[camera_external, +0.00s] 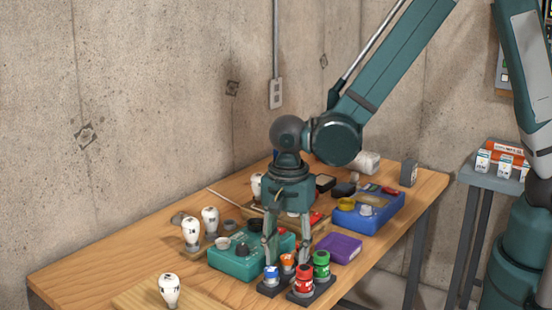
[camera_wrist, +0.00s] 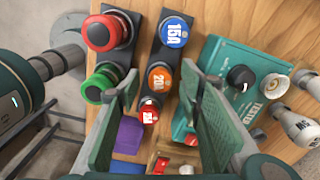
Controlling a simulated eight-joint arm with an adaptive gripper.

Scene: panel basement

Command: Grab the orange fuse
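The orange fuse (camera_wrist: 160,79), marked 20A, stands in a dark holder strip between a blue 15A fuse (camera_wrist: 174,32) and a small red fuse (camera_wrist: 149,112). Its orange top also shows in the external view (camera_external: 287,260). My gripper (camera_external: 287,250) points down over the fuse holders at the table's front edge. In the wrist view my gripper (camera_wrist: 164,84) is open, with one finger on each side of the orange fuse. I see gaps between it and both fingers. Whether the fingertips are level with the fuse is hard to tell.
A red knob (camera_wrist: 103,33) and a green knob (camera_wrist: 98,88) stand on a block close to the left finger. A green tester box (camera_wrist: 240,75) is close to the right finger. A purple box (camera_external: 340,247) and a blue box (camera_external: 370,212) lie farther back. White bulbs (camera_external: 168,290) stand leftward.

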